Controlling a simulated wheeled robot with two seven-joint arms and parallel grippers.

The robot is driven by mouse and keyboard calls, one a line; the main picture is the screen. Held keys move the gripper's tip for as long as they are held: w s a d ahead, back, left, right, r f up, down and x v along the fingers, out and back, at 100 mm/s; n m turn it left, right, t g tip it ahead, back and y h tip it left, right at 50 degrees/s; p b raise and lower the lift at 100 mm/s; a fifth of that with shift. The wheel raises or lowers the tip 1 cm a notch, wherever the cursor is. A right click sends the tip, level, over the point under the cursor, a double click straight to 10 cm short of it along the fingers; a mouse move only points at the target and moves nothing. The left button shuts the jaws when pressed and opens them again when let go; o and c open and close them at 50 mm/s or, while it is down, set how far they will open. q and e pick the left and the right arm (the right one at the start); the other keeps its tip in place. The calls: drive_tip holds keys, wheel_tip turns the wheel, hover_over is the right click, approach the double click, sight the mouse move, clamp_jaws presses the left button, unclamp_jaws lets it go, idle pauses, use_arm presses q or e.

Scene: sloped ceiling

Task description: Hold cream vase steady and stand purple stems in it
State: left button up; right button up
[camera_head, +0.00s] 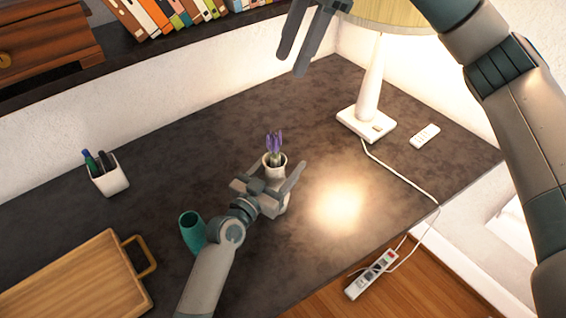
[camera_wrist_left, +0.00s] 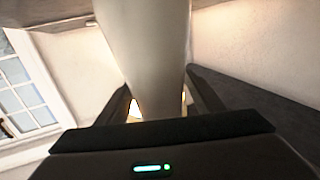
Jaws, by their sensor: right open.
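The cream vase (camera_head: 275,172) stands upright on the dark desk, its lower part partly hidden by my left gripper. Purple stems (camera_head: 274,144) stand in its mouth, blooms up. My left gripper (camera_head: 283,176) has its fingers on both sides of the vase. In the left wrist view the pale vase body (camera_wrist_left: 150,50) fills the space between the fingers, which meet its sides. My right gripper (camera_head: 292,62) is open and empty, raised above and beyond the vase, near the lamp.
A teal cup (camera_head: 191,232) stands close left of my left wrist. A pen holder (camera_head: 108,178) and wooden board (camera_head: 75,285) lie farther left. The lamp (camera_head: 368,115), its cord and a remote (camera_head: 425,136) are at right. A power strip (camera_head: 371,275) lies past the desk edge.

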sight(270, 179)
idle(0.3)
use_arm(q)
drive_tip(key=shift+v, duration=3.75)
drive_tip(key=shift+r, duration=0.1)
